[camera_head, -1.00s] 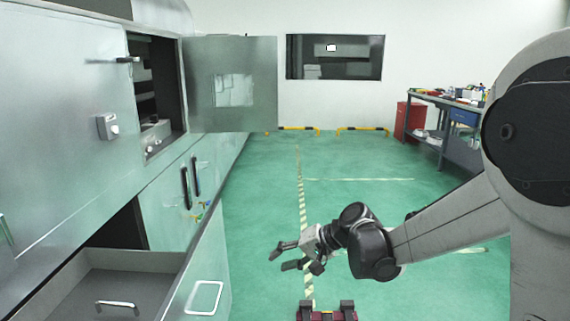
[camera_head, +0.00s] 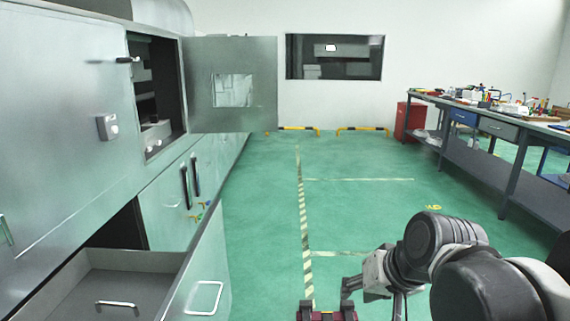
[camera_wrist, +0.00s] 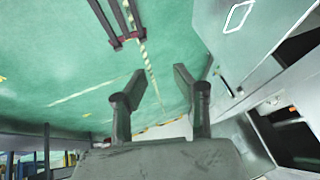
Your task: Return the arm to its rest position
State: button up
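My gripper (camera_head: 372,291) is at the lower right of the head view, in front of my folded arm. In the wrist view my gripper (camera_wrist: 158,88) has its two fingers spread apart, with bare green floor between them. It holds nothing. It hangs over the floor, apart from the cabinet and its open drawer.
At left stands a grey metal cabinet (camera_head: 60,130) with an open door (camera_head: 232,85) and a pulled-out drawer (camera_head: 130,258). A workbench (camera_head: 480,125) with tools stands at right, by a red cabinet (camera_head: 408,118). The green floor (camera_head: 350,210) between is clear.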

jog(key=s+d+f+t+h, duration=0.1)
jog(key=s+d+h, duration=0.2)
jog(key=s+d, duration=0.45)
notch_tip(320, 180, up, 18)
jog(key=a+p, duration=0.1)
jog(key=p, duration=1.7)
jog(key=shift+s+a+n, duration=0.3)
jog(key=shift+s, duration=0.05)
